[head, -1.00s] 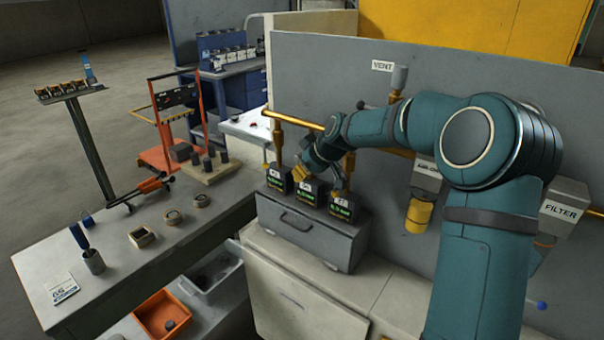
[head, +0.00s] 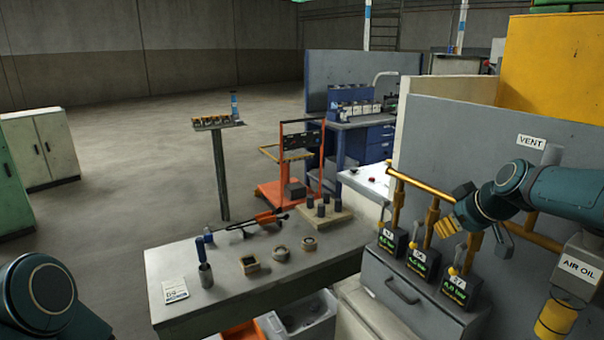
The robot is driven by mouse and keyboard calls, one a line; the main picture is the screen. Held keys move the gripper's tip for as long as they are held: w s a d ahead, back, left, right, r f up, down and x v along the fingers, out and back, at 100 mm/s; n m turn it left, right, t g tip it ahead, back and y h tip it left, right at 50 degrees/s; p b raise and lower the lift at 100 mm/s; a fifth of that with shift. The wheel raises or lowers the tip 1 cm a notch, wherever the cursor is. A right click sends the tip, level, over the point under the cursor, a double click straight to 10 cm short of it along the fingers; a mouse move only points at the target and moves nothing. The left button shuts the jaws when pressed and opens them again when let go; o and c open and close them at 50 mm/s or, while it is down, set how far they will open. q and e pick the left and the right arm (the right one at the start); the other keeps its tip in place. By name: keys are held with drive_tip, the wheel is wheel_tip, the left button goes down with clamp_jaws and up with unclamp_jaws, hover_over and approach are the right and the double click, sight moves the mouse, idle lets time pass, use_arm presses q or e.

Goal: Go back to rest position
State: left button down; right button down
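My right arm comes in from the right edge, its teal links in front of the grey panel (head: 470,130). A teal joint of my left arm shows at the lower left corner. My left gripper is out of view.
A grey workbench (head: 225,262) holds a cup, a card, several small round parts and an orange tool. A grey drawer unit (head: 400,290) carries the gauge boxes. A yellow pipe (head: 535,237) and an air-oil unit (head: 556,318) are near my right arm. Floor at left is open.

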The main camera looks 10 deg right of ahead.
drive_tip(key=s+a+f+m+g, duration=0.1)
drive_tip(key=a+f, duration=0.4)
drive_tip(key=f, duration=0.4)
drive_tip(key=s+a+f+m+g+y, duration=0.1)
drive_tip(key=a+f, duration=0.5)
drive_tip(key=f, duration=0.3)
drive_tip(key=s+a+f+m+g, duration=0.1)
drive_tip(key=a+f, duration=0.4)
drive_tip(key=f, duration=0.4)
drive_tip(key=s+a+f+m+g, duration=0.1)
drive_tip(key=s+a+f, duration=0.5)
drive_tip(key=s, duration=0.3)
drive_tip(key=s+a+f+m+g+y, duration=0.1)
drive_tip(key=s+a+f+g, duration=0.1)
drive_tip(key=s+a+f, duration=0.5)
drive_tip(key=shift+s+f+m, duration=0.3)
drive_tip(key=shift+s+f, duration=0.3)
drive_tip(key=shift+s, duration=0.65)
